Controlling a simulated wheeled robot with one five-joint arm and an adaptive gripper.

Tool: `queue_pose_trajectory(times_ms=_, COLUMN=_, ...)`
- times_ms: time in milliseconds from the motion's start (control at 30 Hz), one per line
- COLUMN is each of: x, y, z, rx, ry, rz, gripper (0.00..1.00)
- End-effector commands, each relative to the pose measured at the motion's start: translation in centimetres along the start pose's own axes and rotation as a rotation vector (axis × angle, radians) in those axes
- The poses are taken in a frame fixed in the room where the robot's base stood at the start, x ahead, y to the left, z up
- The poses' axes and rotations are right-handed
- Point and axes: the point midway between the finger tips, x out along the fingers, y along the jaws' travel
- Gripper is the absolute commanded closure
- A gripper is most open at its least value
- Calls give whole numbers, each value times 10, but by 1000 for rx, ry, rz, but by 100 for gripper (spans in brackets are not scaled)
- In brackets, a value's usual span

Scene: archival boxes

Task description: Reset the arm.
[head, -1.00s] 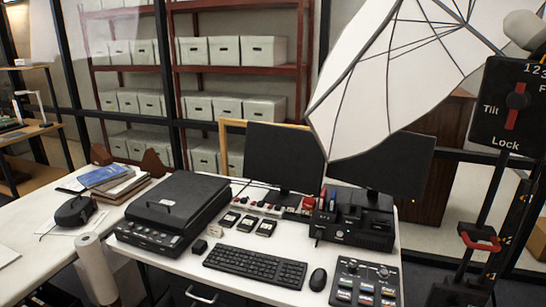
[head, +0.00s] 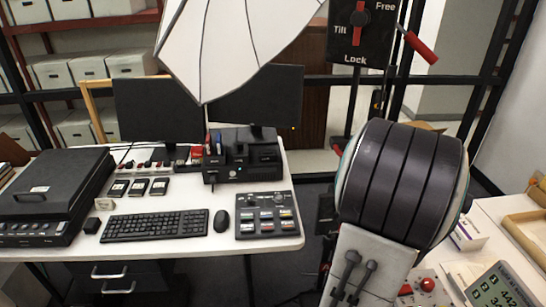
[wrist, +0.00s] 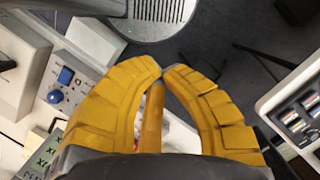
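My gripper (wrist: 164,70) shows in the wrist view with yellow segmented fingers. The fingertips come together at the middle of the picture, and I see nothing held at the tips. A yellow part also shows between the two outer fingers. The gripper points down over dark floor, between a pale surface with a blue knob (wrist: 65,75) on the left and a control panel (wrist: 304,115) on the right. I cannot make out the gripper in the head view.
In the head view, a white desk (head: 190,246) holds a keyboard (head: 155,225), a mouse (head: 221,220) and a button panel (head: 265,214). A white umbrella (head: 225,45) hangs over it. A Tilt/Lock panel (head: 361,30) stands behind. Another table with a red button (head: 427,285) is at right.

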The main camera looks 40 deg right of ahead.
Motion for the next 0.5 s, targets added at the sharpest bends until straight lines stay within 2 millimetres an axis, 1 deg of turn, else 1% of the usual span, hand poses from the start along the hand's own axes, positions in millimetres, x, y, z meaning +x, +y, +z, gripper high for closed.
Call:
queue_pose_trajectory(times_ms=33, x=-9, y=-16, z=8, rx=-78, ry=40, rz=16, gripper=100)
queue_pose_trajectory(times_ms=200, x=-29, y=-58, z=34, rx=-312, ry=163, rz=45, gripper=100)
queue_pose_trajectory(times_ms=367, x=-44, y=-93, z=62, rx=-535, ry=281, rz=44, gripper=100)
queue_pose_trajectory(times_ms=500, x=-58, y=-119, z=87, rx=-731, ry=381, rz=19, gripper=100)
